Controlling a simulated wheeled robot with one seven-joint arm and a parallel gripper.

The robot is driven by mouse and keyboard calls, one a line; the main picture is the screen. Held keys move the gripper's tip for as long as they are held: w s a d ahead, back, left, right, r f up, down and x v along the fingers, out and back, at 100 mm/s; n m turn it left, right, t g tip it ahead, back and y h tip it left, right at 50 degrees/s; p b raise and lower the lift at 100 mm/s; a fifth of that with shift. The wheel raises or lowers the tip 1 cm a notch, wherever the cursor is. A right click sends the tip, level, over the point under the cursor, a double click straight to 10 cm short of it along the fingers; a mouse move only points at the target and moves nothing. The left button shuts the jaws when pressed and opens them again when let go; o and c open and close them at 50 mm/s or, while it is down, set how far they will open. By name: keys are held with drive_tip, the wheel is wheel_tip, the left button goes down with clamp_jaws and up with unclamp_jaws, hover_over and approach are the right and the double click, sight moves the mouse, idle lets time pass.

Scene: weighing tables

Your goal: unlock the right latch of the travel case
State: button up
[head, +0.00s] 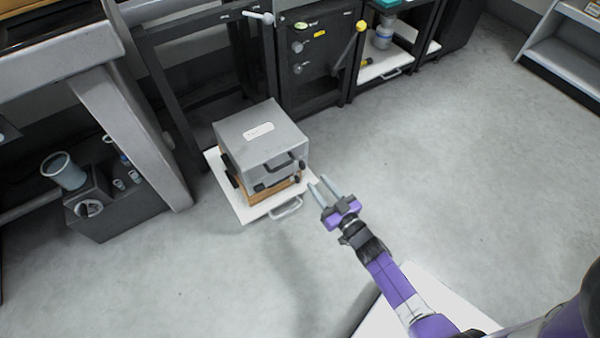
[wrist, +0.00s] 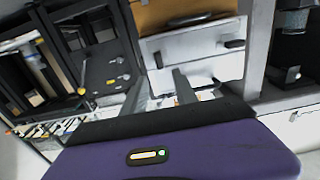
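The travel case (head: 250,140) is a grey box with a pale top label and a wood-brown lower part. It stands on a white board (head: 222,186). Its front has a dark handle (head: 281,164) and a black right latch (head: 301,165); a second dark fitting, likely the left latch (head: 259,187), shows lower left. My gripper (head: 318,182) is open and empty, just right of the case front and apart from it. The wrist view appears upside down: the case front (wrist: 197,42) lies beyond my fingers (wrist: 160,76), with dark fittings on it. Whether the latch is locked cannot be told.
The white board has a front pull handle (head: 286,208). A black cabinet (head: 318,62) with knobs and a yellow-tipped lever (head: 361,27) stands behind. A grey table leg (head: 135,135) and a dark box (head: 115,205) are at left. The floor right of my arm is clear.

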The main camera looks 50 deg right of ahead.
sight(304, 166)
drive_tip(key=b+x, duration=0.2)
drive_tip(key=x, duration=0.5)
drive_tip(key=shift+w+f, duration=0.1)
drive_tip(key=shift+w, duration=0.15)
drive_tip(key=shift+c, duration=0.4)
clamp_jaws()
